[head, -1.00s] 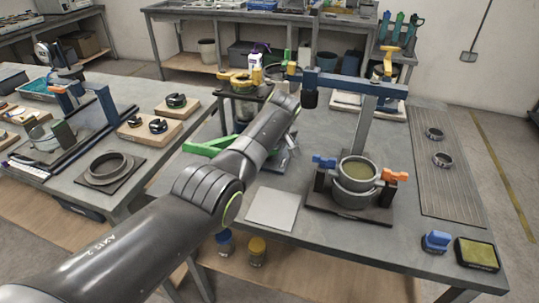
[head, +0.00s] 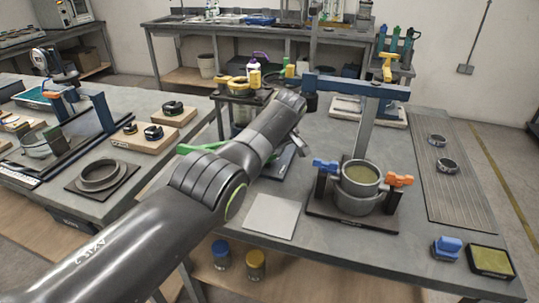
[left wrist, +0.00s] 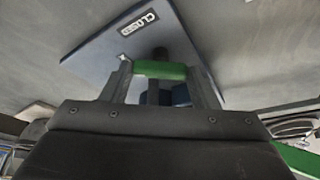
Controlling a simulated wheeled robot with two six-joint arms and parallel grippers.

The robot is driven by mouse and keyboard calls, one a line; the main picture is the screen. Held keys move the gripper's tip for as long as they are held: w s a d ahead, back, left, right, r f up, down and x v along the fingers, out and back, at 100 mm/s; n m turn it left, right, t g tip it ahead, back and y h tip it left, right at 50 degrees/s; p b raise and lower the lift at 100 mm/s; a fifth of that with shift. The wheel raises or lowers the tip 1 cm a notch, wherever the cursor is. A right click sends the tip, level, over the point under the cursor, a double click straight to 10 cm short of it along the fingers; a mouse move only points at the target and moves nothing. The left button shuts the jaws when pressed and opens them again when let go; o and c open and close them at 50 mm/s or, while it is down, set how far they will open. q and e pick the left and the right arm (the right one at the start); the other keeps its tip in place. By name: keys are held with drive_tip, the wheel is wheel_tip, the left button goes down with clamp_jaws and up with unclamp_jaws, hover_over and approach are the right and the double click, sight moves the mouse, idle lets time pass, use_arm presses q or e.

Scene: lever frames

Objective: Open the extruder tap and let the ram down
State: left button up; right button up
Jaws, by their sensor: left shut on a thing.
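In the left wrist view my left gripper (left wrist: 160,75) is shut on a short green handle (left wrist: 160,69), which lies across between the two fingers. A dark post and blue round parts show just behind the handle. Beyond is a blue-grey plate (left wrist: 95,45) with a black label reading "CLOSED" (left wrist: 138,23). I cannot tell whether this is the ram.
A metal pot (head: 358,200) with blue and orange clamps stands on a dark base at right. A light square plate (head: 271,216) lies left of it. A green bar (head: 197,148) shows behind my arm. The ribbed mat (head: 448,190) at right has free room.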

use_arm(q)
drive_tip(key=o, duration=1)
drive_tip(key=shift+r, duration=0.1)
drive_tip(key=shift+s+d+r, duration=0.1)
drive_tip(key=shift+r, duration=0.1)
drive_tip(key=p+v, duration=0.1)
drive_tip(key=v, duration=0.1)
drive_tip(key=shift+s+r+p, duration=0.1)
drive_tip(key=shift+r+p, duration=0.2)
drive_tip(key=shift+p, duration=0.1)
drive_tip(key=b+v, duration=0.1)
drive_tip(key=v, duration=1.3)
drive_tip(key=shift+s, duration=0.1)
